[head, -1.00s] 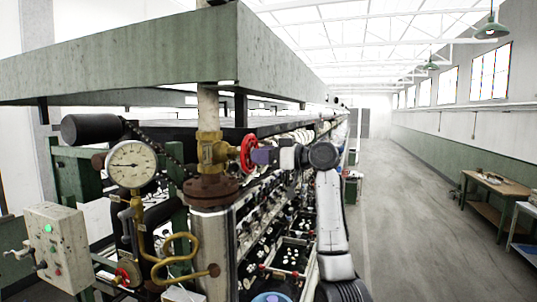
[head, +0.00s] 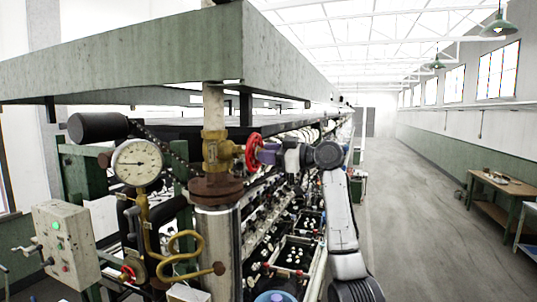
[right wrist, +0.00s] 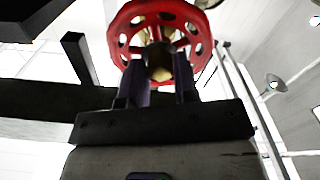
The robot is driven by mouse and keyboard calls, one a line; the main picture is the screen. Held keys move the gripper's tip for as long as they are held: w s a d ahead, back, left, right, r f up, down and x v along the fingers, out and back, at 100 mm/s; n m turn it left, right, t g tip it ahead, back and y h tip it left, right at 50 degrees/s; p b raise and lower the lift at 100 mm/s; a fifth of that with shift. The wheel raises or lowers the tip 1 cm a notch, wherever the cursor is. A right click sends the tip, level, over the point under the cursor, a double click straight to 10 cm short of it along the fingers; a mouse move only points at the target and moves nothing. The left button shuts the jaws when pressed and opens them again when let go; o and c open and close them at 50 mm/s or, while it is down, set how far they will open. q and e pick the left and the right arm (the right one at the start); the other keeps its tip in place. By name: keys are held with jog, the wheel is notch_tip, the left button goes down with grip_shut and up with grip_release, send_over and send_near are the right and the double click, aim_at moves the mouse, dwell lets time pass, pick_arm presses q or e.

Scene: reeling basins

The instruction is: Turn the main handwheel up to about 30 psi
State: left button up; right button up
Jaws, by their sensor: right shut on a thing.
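The red main handwheel (head: 253,152) sits on the side of a brass valve (head: 213,148) on the upright pipe. My right gripper (head: 266,154) comes from the right and is shut on the handwheel. In the right wrist view the handwheel (right wrist: 122,22) is seen from below, with the two dark fingers of my right gripper (right wrist: 158,82) at its hub. The round pressure gauge (head: 137,165) hangs left of the valve. Its needle lies roughly level, but the numbers are too small to read. My left gripper is out of view.
A control box (head: 66,243) with a green light stands at the lower left. A smaller red wheel (head: 128,272) sits low by the coiled brass pipe (head: 185,243). A long green beam (head: 130,60) runs overhead. The aisle (head: 410,220) on the right is clear.

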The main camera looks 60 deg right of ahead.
jog(key=shift+n+p, duration=0.6)
jog(key=shift+n, duration=6.5)
jog(key=o, duration=0.8)
jog(key=shift+s, duration=0.15)
jog(key=s+d+b, duration=0.1)
jog(key=s+b, duration=0.2)
jog(key=s, duration=0.3)
jog(key=shift+s+d, duration=0.15)
jog(key=shift+s, duration=0.2)
